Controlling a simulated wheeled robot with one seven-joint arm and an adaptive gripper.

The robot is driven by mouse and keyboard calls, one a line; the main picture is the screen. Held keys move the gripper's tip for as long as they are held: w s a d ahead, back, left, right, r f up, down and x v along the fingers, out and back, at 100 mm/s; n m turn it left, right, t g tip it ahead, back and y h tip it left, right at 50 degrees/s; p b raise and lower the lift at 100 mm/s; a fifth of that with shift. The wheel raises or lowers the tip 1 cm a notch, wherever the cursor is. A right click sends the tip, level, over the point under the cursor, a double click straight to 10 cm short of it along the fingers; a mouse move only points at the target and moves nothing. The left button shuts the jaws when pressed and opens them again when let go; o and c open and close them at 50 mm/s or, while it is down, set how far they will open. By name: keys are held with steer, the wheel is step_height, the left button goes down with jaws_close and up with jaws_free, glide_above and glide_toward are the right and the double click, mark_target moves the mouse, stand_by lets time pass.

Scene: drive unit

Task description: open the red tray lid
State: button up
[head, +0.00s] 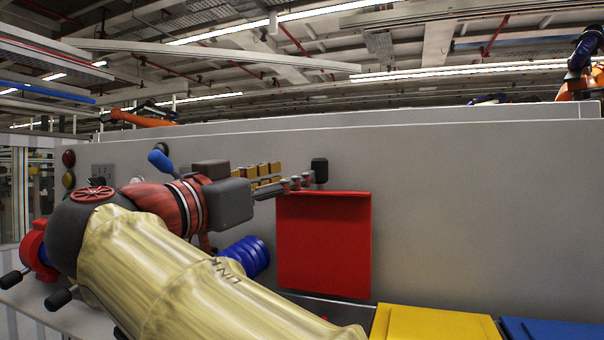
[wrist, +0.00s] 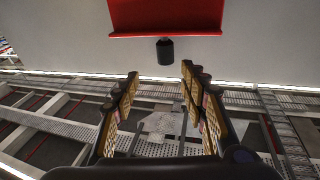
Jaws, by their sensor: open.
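The red tray lid (head: 323,245) stands upright, its broad face along the grey wall. Its top edge has a narrow lip. A black knob (head: 319,170) shows just above that edge. The lid's edge (wrist: 165,20) and the knob (wrist: 165,50) also show in the wrist view, where the scene appears upside down. My gripper (head: 290,180) is beside the knob, near the lid's top left corner. In the wrist view my gripper (wrist: 160,76) is open, with nothing between its fingers. The knob appears beyond the fingertips; I cannot tell whether anything touches. My arm hides the area left below the lid.
A yellow lid (head: 435,322) and a blue lid (head: 555,330) lie flat at the lower right. The grey wall (head: 480,210) is bare to the right of the red lid. Round lamps (head: 69,158) and a blue-tipped lever (head: 160,160) are on the left.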

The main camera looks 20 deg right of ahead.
steer(key=shift+v, duration=2)
